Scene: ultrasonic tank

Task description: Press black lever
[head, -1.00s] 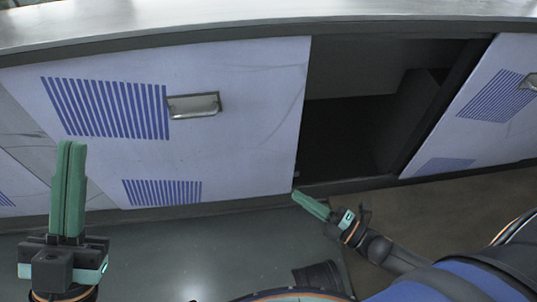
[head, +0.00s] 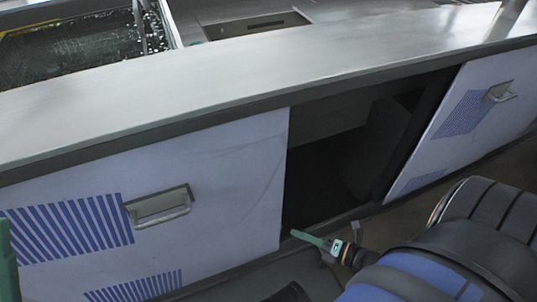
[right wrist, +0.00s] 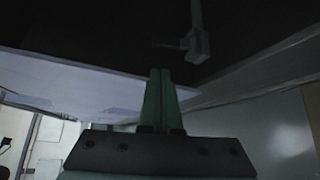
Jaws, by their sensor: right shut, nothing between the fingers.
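My right gripper (head: 294,233) is at the lower front of the open dark bay in the cabinet. In the right wrist view its green fingers (right wrist: 160,72) are shut, with nothing between them. Beyond the fingertips, a grey pipe with a valve-like fitting (right wrist: 196,44) hangs down in the dark. A thin dark bar (right wrist: 167,45) seems to stick out to its left; it may be the black lever, but it is too dark to be sure. The fingers look apart from it. The head view does not show the lever. Only a green sliver of my left gripper (head: 8,265) shows at the left edge.
A pale door (head: 235,180) with a metal handle (head: 160,206) is left of the dark opening (head: 325,185). Another striped door (head: 470,125) is on the right. A metal counter (head: 250,75) overhangs above. A tank with dark contents (head: 80,50) sits at the upper left.

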